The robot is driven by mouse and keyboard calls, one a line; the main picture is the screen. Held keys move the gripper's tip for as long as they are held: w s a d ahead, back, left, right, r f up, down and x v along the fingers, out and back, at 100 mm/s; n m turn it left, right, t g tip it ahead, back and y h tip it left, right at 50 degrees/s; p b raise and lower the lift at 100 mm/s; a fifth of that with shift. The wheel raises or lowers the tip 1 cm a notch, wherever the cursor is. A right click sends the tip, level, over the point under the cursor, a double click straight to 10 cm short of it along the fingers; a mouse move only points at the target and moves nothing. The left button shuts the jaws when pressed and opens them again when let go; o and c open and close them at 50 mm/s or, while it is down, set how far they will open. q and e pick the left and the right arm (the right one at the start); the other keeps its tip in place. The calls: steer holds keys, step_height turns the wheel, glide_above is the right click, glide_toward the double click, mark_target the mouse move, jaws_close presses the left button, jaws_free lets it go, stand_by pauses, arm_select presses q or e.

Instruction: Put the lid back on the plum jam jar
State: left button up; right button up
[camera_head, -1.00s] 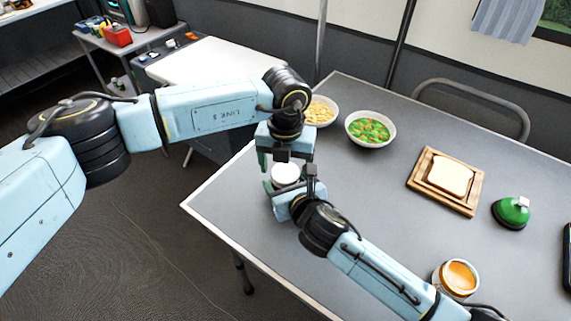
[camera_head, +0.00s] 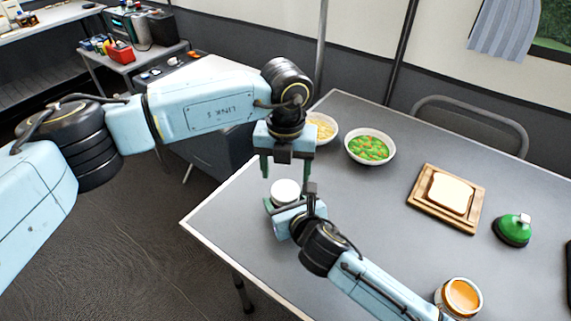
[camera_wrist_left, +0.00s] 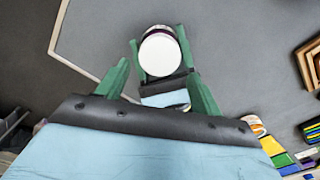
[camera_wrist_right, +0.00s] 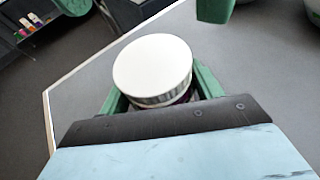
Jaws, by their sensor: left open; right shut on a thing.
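The white round lid (camera_head: 285,190) sits on top of the plum jam jar. In the right wrist view the lid (camera_wrist_right: 152,68) has a ribbed rim and looks about level, with a dark purple strip of the jar (camera_wrist_right: 183,99) under it. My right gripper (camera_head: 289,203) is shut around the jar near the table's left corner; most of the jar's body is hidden. My left gripper (camera_head: 286,173) is open and empty, pointing down just above the lid. In the left wrist view its fingers stand apart and clear of the lid (camera_wrist_left: 160,53).
Two bowls of food, one yellowish (camera_head: 320,128) and one green and orange (camera_head: 370,147), stand behind the grippers. A bread slice on a wooden board (camera_head: 423,203), a green domed item (camera_head: 513,230) and an orange-topped jar (camera_head: 460,296) are to the right. The middle of the table (camera_head: 370,210) is clear.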

mark_target(286, 190)
arm_select(q)
steer(key=n, duration=0.2)
steer(key=r+n, duration=0.1)
steer(key=n, duration=0.3)
steer(key=shift+d+r+n, duration=0.1)
steer(key=shift+r+n, duration=0.2)
steer(key=n, duration=0.3)
steer(key=r+n, duration=0.1)
steer(key=n, duration=0.1)
steer(key=shift+r+n, duration=0.2)
steer(key=shift+n, duration=0.2)
steer(key=shift+f, duration=4.05)
steer(key=c, duration=0.8)
steer(key=m, duration=1.3)
